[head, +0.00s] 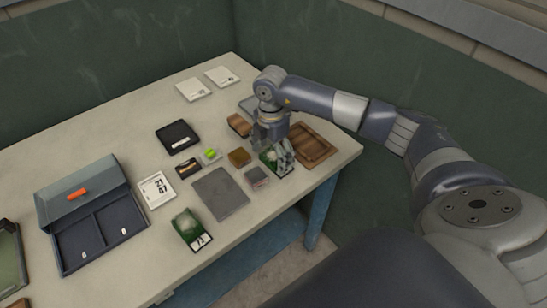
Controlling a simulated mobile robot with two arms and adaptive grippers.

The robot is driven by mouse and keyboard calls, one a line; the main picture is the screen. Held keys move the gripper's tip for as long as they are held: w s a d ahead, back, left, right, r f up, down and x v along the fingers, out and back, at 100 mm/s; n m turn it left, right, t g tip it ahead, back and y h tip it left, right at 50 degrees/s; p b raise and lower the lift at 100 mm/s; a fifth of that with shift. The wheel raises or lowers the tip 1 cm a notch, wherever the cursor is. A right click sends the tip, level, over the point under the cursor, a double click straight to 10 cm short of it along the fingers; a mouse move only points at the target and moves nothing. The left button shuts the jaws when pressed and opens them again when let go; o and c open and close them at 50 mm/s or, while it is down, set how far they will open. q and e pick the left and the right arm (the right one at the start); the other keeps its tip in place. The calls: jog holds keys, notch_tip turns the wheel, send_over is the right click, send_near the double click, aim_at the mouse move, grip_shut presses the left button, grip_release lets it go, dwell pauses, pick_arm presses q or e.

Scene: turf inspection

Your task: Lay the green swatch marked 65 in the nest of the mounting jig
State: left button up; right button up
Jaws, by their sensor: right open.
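A green swatch (270,157) lies on the table at the right, partly hidden under my right gripper (275,150). The gripper points down over it, open. A second green swatch (187,224) with a white label lies near the front edge; its number is too small to read surely. A brown wooden frame with a recessed middle (317,145) lies just right of the gripper; it may be the mounting jig, but I cannot tell surely. My left gripper is not in view.
A grey flat plate (219,194) lies mid-table, with small blocks (240,157) behind it. A white card (156,190), a black tray (177,137) and an open two-compartment case (101,232) stand to the left. White cards (193,89) lie at the back. The back left of the table is clear.

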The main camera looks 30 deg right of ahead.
jog(key=c, duration=0.9)
jog(key=shift+r, duration=0.15)
